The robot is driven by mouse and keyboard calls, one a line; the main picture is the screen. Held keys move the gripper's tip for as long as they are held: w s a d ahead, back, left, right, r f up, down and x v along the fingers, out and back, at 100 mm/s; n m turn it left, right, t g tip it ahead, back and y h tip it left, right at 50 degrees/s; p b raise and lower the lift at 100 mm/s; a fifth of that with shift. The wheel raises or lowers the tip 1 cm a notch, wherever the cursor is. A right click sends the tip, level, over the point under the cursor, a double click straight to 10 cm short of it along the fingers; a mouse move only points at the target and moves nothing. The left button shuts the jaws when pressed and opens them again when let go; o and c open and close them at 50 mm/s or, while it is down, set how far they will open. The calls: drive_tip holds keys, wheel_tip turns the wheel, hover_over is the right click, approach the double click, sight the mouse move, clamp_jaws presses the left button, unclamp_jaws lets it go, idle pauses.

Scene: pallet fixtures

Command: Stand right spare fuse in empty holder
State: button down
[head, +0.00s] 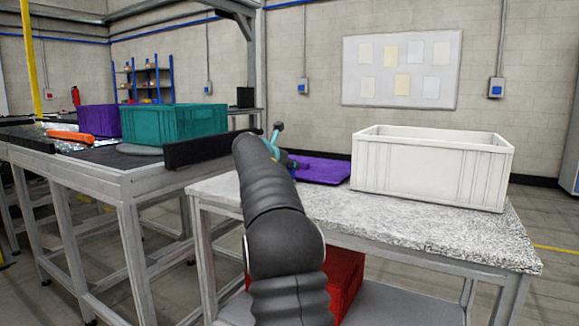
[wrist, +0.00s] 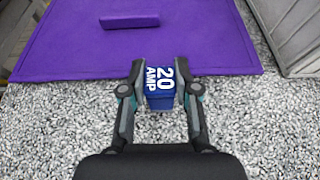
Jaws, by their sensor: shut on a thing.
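In the wrist view, my gripper (wrist: 160,75) is shut on a blue fuse (wrist: 160,103) marked "20 AMP" in white. The fuse sits between the two fingertips, over the speckled table top just in front of the purple mat's near edge. The purple mat (wrist: 70,45) fills the upper left, and a raised purple bar (wrist: 143,21) lies across its far part. I cannot make out a fuse holder or another fuse. In the head view my arm covers most of the gripper and fuse; the purple mat (head: 322,171) shows beside it.
A white crate (head: 425,178) stands on the right of the speckled table (head: 440,235); its side shows in the wrist view (wrist: 290,30). A red bin (head: 345,280) is below.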

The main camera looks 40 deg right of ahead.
drive_tip(key=shift+f, duration=0.1)
drive_tip(key=c, duration=0.9)
unclamp_jaws()
drive_tip(key=shift+o, duration=0.2)
drive_tip(key=shift+f+b, duration=0.25)
drive_tip(key=shift+b, duration=0.45)
drive_tip(key=v, duration=1.4)
drive_tip(key=shift+s, duration=0.15)
